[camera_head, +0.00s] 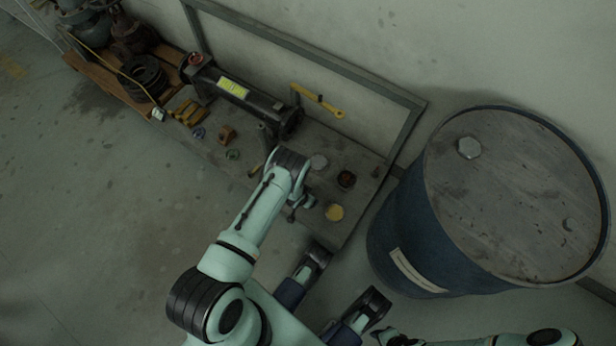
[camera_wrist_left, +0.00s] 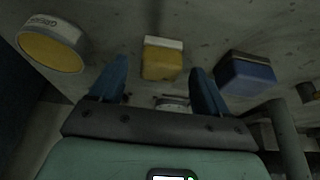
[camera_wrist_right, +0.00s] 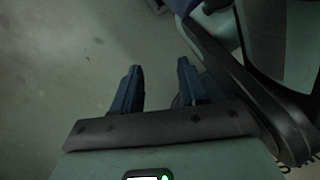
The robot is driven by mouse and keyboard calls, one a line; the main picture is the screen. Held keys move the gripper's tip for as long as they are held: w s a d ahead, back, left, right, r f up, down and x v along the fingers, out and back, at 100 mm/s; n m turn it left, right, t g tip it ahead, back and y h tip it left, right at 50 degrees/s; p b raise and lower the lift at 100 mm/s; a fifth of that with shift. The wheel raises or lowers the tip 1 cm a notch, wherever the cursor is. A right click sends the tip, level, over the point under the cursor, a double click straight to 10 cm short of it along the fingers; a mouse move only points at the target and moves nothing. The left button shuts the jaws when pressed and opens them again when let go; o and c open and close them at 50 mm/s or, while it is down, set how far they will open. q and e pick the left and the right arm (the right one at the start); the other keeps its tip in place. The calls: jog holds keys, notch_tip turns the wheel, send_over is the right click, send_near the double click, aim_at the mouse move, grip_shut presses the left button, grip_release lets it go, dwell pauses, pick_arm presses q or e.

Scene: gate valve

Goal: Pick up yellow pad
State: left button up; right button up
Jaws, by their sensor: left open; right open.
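The yellow pad (camera_wrist_left: 160,64) shows in the left wrist view as a small yellow block with a pale band along its far edge. It rests on the grey bench top. My left gripper (camera_wrist_left: 159,72) is open, and the pad appears between and just beyond its fingertips, with a gap on each side. I cannot tell how far the fingertips are from it in depth. In the head view my left arm reaches over the bench, and I cannot make out the pad there. My right gripper (camera_wrist_right: 160,80) is open and empty over the floor.
A round yellow-topped tin (camera_wrist_left: 50,47) stands left of the pad, and a blue block (camera_wrist_left: 246,74) lies to its right. A large blue drum (camera_head: 405,235) stands right of the bench. A black cylinder with a yellow label (camera_head: 232,87) and a yellow wrench (camera_head: 318,100) are farther back.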

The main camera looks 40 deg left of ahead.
pick_arm(q)
jog(key=shift+x, duration=0.9)
pick_arm(e)
jog(key=shift+s+d+f+g, duration=0.1)
jog(key=shift+s+f+g, duration=0.1)
jog(key=shift+s, duration=0.25)
jog(key=shift+s+f+g, duration=0.1)
jog(key=shift+s+f, duration=0.05)
jog(key=shift+s, duration=0.25)
pick_arm(q)
jog(key=shift+c, duration=0.3)
jog(key=c, duration=1)
jog(key=shift+r, duration=0.15)
pick_arm(e)
jog(key=shift+w, duration=0.1)
pick_arm(q)
jog(key=shift+r+p, duration=3.35)
jog(key=shift+r, duration=6.6)
pick_arm(e)
jog(key=w+a+r+t, duration=0.2)
jog(key=w+r+t, duration=0.2)
jog(key=w+r, duration=0.5)
jog(key=shift+w+a+r+n, duration=0.15)
jog(key=shift+w+r+n, duration=0.2)
jog(key=shift+w, duration=0.9)
